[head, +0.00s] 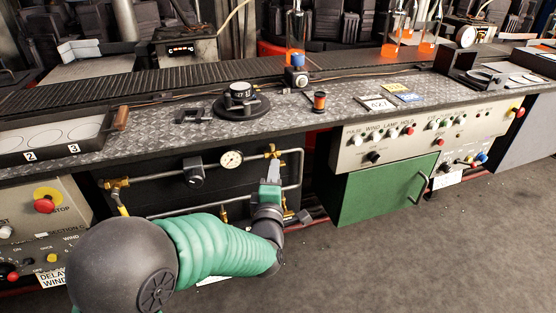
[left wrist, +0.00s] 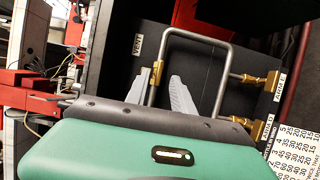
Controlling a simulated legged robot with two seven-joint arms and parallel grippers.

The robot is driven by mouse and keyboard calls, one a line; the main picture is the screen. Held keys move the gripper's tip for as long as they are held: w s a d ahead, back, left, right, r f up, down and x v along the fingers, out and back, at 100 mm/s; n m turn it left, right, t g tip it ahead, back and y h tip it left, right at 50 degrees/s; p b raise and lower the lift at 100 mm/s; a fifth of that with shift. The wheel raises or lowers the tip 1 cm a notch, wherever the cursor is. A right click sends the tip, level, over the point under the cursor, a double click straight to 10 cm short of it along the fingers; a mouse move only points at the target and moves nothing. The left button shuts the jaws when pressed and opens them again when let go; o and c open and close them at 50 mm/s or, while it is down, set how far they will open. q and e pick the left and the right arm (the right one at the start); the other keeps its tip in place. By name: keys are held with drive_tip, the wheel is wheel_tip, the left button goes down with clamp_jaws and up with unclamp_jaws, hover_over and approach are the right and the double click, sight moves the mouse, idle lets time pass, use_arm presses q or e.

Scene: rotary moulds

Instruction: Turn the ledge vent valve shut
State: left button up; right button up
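The vent valve (left wrist: 157,72) is a small brass fitting on a bent steel pipe, beside a VENT label (left wrist: 137,45) in the left wrist view. In the head view a brass fitting that appears to be the same one (head: 275,152) is at the panel's upper right. My left gripper (head: 272,170) is just below the fitting in the head view. The right gripper is out of view.
Two brass purge fittings (left wrist: 255,79) (left wrist: 262,128) are close by on the right in the wrist view. A gauge (head: 231,160) and dark knob (head: 194,171) sit left of the gripper. A green cabinet (head: 380,190) stands right. The bench (head: 190,140) overhangs the panel.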

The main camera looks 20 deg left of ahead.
use_arm(q)
drive_tip(key=d+b+x, duration=0.1)
drive_tip(key=x, duration=0.5)
drive_tip(key=shift+w+a, duration=0.3)
drive_tip(key=shift+c, duration=0.4)
clamp_jaws()
